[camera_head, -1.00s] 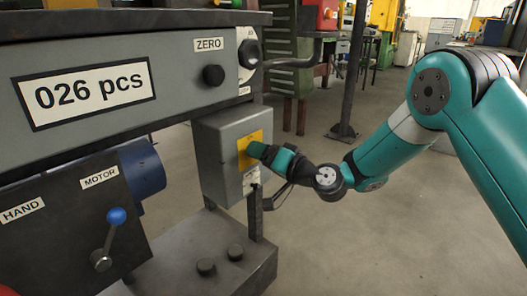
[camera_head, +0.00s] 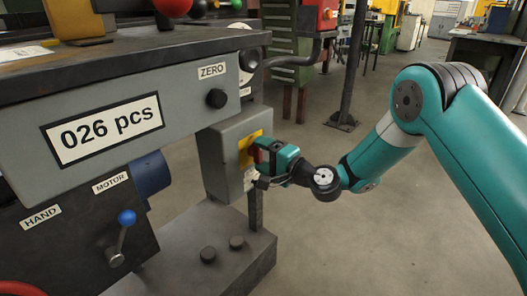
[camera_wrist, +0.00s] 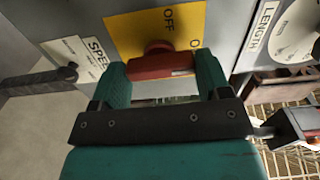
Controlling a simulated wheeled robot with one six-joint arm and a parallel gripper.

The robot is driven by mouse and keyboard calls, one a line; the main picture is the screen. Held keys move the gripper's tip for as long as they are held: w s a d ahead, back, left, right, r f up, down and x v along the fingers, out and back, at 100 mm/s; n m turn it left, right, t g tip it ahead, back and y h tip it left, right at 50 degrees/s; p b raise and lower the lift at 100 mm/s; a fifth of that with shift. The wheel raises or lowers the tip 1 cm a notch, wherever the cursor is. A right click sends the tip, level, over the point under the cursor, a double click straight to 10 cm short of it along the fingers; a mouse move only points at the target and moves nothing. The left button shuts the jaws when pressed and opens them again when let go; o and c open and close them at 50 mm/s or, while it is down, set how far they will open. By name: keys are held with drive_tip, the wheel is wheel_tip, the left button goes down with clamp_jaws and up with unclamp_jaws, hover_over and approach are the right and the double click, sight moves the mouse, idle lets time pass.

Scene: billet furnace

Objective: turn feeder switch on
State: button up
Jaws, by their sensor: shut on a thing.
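The feeder switch is a red rotary handle (camera_wrist: 160,64) on a yellow plate (camera_wrist: 125,30) marked OFF and, partly hidden, another label starting with O. The plate (camera_head: 244,152) is on a grey box (camera_head: 218,165) under the machine's front panel. My gripper (camera_wrist: 163,75) is shut on the red handle, with one teal finger on each side of it. In the head view my gripper (camera_head: 262,155) is at the yellow plate and hides most of the switch. The handle lies crosswise in the wrist view.
A black ZERO knob (camera_head: 216,98) and a counter plate reading "026 pcs" (camera_head: 104,134) are on the panel above left. A blue-knobbed lever (camera_head: 126,218) is at lower left. A dark ledge with two short knobs (camera_head: 237,242) is below. The floor at right is open.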

drive_tip(key=shift+f+m, duration=0.1)
drive_tip(key=shift+m, duration=0.2)
drive_tip(key=o, duration=0.9)
drive_tip(key=shift+o, duration=0.2)
drive_tip(key=b+v, duration=1.4)
drive_tip(key=v, duration=0.3)
drive_tip(key=shift+s+d, duration=0.2)
drive_tip(key=shift+s, duration=0.05)
